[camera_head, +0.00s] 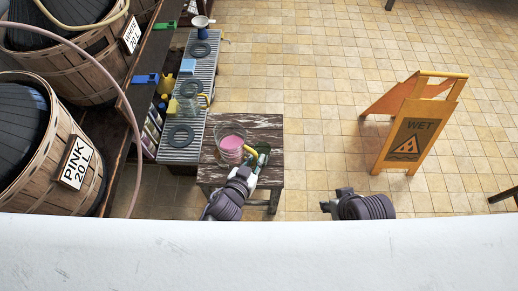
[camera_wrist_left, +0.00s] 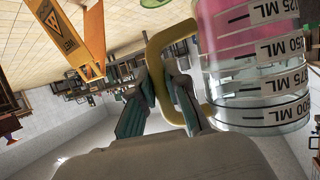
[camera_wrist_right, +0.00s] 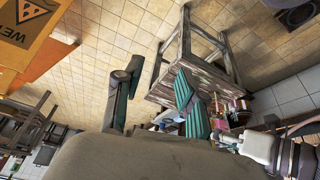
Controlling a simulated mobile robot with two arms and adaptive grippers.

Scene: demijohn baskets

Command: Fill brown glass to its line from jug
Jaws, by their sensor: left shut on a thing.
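The clear jug (camera_head: 231,140) holds pink liquid and is at the left side of the small worn table. Its scale marks and yellow handle (camera_wrist_left: 160,75) show in the left wrist view, with the jug wall (camera_wrist_left: 260,70) at the right. My left gripper (camera_head: 257,160) is shut on that handle. I cannot tell in the head view whether the jug touches the tabletop. My right gripper (camera_head: 328,206) is over the floor, right of the table; its fingers (camera_wrist_right: 158,98) are apart and empty in the right wrist view. I cannot make out the brown glass.
The worn table (camera_head: 268,132) stands beside a slatted bench (camera_head: 206,72) with dark rings and small vessels. Basket demijohns (camera_head: 75,172) labelled PINK and WHITE fill the left. A yellow wet-floor sign (camera_head: 415,125) stands at right; tiled floor between is clear.

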